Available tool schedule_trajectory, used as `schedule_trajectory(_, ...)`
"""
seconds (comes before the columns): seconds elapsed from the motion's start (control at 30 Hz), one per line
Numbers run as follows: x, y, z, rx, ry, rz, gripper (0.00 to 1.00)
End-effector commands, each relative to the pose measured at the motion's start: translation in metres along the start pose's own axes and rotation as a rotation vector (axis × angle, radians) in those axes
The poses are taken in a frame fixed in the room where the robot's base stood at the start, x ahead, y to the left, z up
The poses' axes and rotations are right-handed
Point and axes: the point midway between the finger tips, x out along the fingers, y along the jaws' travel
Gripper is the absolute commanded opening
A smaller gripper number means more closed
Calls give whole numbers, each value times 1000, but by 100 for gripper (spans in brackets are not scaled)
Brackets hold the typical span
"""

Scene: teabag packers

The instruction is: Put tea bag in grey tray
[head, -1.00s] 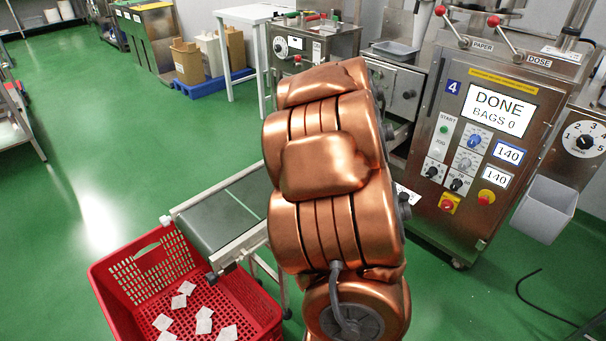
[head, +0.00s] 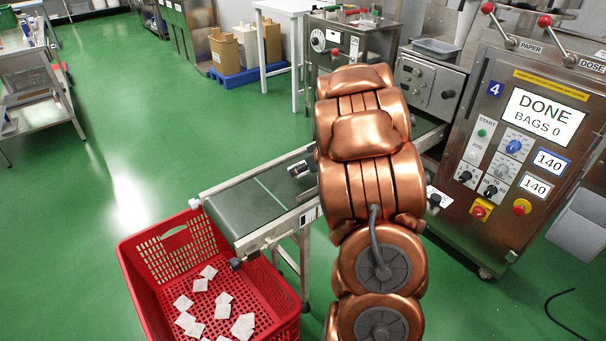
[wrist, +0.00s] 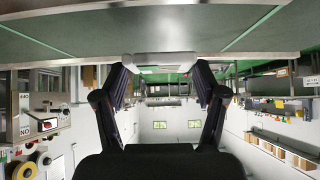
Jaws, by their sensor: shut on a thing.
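My gripper (wrist: 161,88) shows in the wrist view with its two dark fingers set apart, shut on a pale flat thing (wrist: 160,60) seen edge-on, which looks like a tea bag. The belt conveyor (wrist: 150,30) fills the top of that view. Several white tea bags (head: 243,326) lie in the red crate (head: 127,268). A shallow grey tray (head: 436,47) sits on a machine at the back.
The green conveyor (head: 243,210) ends above the crate. The steel packing machine (head: 500,150) at right reads DONE, BAGS 0, with a light grey bin (head: 580,225) on its side. A steel trolley (head: 40,85) stands at far left. Green floor is open between.

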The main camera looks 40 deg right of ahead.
Motion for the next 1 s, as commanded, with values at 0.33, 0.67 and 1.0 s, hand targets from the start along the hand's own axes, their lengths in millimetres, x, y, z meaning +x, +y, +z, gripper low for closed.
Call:
schedule_trajectory(0.33,19,2,2,2,1,0,60)
schedule_trajectory(0.67,34,3,18,0,-1,2,60)
schedule_trajectory(1.0,36,3,19,1,0,1,79)
